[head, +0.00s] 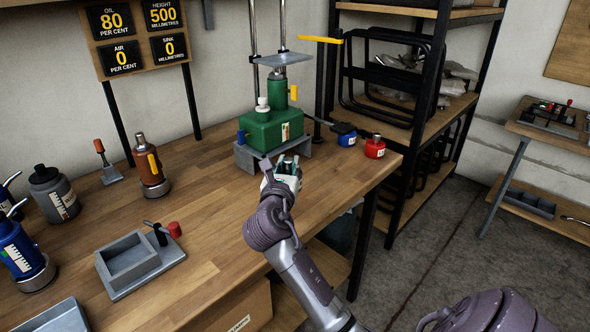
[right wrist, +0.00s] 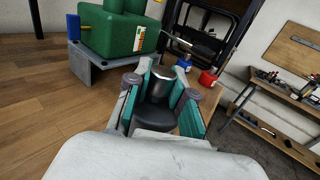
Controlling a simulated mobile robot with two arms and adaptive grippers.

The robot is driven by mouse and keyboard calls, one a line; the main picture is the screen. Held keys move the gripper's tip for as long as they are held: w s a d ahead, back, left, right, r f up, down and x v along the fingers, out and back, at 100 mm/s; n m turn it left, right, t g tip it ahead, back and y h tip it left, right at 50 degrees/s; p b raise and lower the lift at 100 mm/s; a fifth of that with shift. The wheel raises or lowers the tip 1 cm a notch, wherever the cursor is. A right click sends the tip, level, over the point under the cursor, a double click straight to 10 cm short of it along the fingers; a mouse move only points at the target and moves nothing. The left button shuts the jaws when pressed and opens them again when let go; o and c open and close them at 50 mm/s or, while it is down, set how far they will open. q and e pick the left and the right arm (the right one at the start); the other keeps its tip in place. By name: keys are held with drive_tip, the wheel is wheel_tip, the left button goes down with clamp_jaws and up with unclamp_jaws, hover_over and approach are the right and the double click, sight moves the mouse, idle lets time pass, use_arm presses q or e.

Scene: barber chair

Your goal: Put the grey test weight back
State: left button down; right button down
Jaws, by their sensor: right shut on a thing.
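The grey test weight (right wrist: 158,116) shows in the right wrist view as a dark grey body with a shiny metal knob on top. My right gripper (right wrist: 164,90) is shut on it, with teal finger pads on both sides. In the head view my right gripper (head: 284,168) is in front of the green jack's grey stand, near the table's right edge; the weight is mostly hidden there. A blue weight (head: 347,138) and a red weight (head: 375,147) stand at the table's back right corner, beyond the gripper. My left gripper is not in view.
The green jack (head: 270,130) stands on a grey stand (head: 244,158) with upright rods above. A grey tray (head: 128,262) with a red-knobbed lever, bottles and a torch-like tool (head: 150,170) occupy the left. The wooden table's middle is clear. A black shelf rack (head: 425,100) stands right.

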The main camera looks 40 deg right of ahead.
drive_tip(key=shift+w+a+f+b, duration=0.25)
drive_tip(key=shift+w+a+f, duration=0.6)
drive_tip(key=shift+f, duration=0.45)
drive_tip(key=shift+w+a+f+b, duration=0.25)
drive_tip(key=shift+w+a+f, duration=0.6)
drive_tip(key=shift+f, duration=0.5)
drive_tip(key=shift+w+a+f+b, duration=0.25)
drive_tip(key=shift+w+a+f, duration=0.6)
drive_tip(key=shift+f, duration=0.45)
drive_tip(key=shift+w+d, duration=0.1)
drive_tip(key=c, duration=1.4)
unclamp_jaws()
drive_tip(key=shift+f, duration=0.3)
drive_tip(key=o, duration=0.4)
drive_tip(key=shift+r, duration=0.1)
drive_tip(key=v, duration=1.2)
